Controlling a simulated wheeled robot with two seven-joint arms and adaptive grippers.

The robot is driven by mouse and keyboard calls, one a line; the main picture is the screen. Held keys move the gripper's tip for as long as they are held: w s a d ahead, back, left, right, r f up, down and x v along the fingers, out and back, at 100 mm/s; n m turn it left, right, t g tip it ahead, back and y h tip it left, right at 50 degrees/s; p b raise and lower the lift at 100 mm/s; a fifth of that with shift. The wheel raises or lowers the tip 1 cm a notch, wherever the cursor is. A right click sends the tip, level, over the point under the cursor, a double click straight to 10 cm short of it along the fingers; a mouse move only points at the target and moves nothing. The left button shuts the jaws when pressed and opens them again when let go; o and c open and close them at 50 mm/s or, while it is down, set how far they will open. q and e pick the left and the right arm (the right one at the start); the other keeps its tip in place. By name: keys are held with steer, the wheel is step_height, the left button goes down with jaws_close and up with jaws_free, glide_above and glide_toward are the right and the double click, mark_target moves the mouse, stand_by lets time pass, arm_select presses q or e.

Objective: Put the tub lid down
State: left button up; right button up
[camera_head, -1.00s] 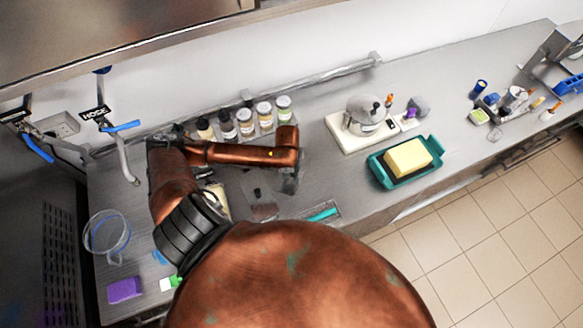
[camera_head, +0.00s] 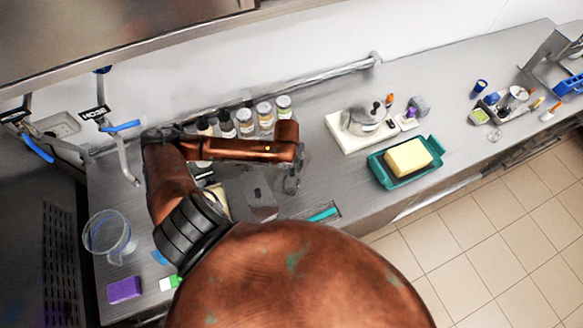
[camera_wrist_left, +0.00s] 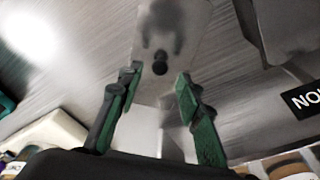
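The tub lid (camera_head: 262,212) looks like a pale, translucent panel with a small dark knob, lying on the steel counter below my left forearm. In the left wrist view the lid (camera_wrist_left: 178,22) is just beyond the fingertips, its dark knob ahead of the gap between them. My left gripper (camera_head: 290,182) is beside the lid's right side in the head view. In the left wrist view its green-padded fingers (camera_wrist_left: 158,82) are spread with nothing gripped between them. My forearm and upper arm hide part of the counter around the lid. My right gripper is not in view.
Several bottles (camera_head: 245,122) stand along the wall behind my forearm. A white scale with a metal pot (camera_head: 366,118) and a teal tray (camera_head: 378,172) holding a yellow block are to the right. A clear pitcher (camera_head: 108,235) and purple block (camera_head: 124,290) are at left.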

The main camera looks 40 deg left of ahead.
mark_target(292, 170)
arm_select(q)
step_height(292, 170, up, 8)
steer(key=s, duration=0.1)
steer(key=shift+d+r, duration=0.15)
steer(key=shift+d, duration=0.05)
steer(key=shift+s, duration=0.1)
steer(key=f, duration=0.4)
steer(key=w+f, duration=0.1)
steer(key=f, duration=0.7)
steer(key=shift+w+a, duration=0.25)
steer(key=shift+w, duration=0.1)
step_height(292, 170, up, 2)
steer(key=shift+w+r, duration=0.1)
steer(key=shift+s+d+r+b, duration=0.2)
steer(key=shift+r+b, duration=0.1)
steer(key=shift+r, duration=0.45)
